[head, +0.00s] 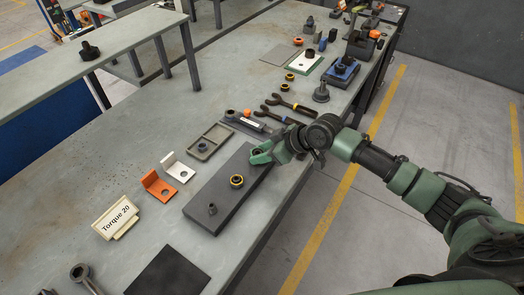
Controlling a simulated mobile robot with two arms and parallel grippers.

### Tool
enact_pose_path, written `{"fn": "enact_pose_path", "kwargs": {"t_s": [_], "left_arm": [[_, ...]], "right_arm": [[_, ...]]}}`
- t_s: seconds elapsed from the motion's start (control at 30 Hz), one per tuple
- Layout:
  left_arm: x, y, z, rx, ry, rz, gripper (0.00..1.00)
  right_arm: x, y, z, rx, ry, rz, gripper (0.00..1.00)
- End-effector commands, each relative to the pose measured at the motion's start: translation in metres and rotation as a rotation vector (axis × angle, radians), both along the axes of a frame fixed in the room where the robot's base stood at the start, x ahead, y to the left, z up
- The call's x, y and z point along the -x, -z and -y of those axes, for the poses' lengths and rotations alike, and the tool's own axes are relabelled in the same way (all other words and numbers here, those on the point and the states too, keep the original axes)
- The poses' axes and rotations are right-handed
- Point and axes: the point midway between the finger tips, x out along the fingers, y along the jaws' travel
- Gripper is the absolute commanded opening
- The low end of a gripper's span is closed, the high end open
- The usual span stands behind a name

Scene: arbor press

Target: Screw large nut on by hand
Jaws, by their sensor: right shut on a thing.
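My right gripper (261,154) reaches in from the right over the far end of a dark grey plate (205,222). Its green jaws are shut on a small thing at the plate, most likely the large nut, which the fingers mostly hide. I cannot tell how the nut sits on its stud. My left gripper is out of view.
Left of the plate lie a grey tray (194,148) with a small nut, a white bracket (177,169), an orange bracket (157,186) and a "Torque 20" sign (117,216). Beyond my gripper lie a torque wrench (247,122) and two open-end wrenches (293,106). The table's right edge is close.

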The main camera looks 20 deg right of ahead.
Motion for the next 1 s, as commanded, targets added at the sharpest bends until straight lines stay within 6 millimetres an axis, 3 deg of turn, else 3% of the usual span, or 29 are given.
{"fn": "enact_pose_path", "kwargs": {"t_s": [0.93,0.97,1.0], "left_arm": [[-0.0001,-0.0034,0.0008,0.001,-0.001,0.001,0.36],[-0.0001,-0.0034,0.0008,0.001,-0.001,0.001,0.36],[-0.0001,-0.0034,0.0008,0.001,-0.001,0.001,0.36]], "right_arm": [[-0.0002,0.0033,-0.0002,-0.001,0.000,0.001,0.00],[-0.0002,0.0034,-0.0002,-0.001,0.000,0.001,0.47],[-0.0001,0.0034,-0.0003,-0.001,0.000,0.001,0.58]]}}
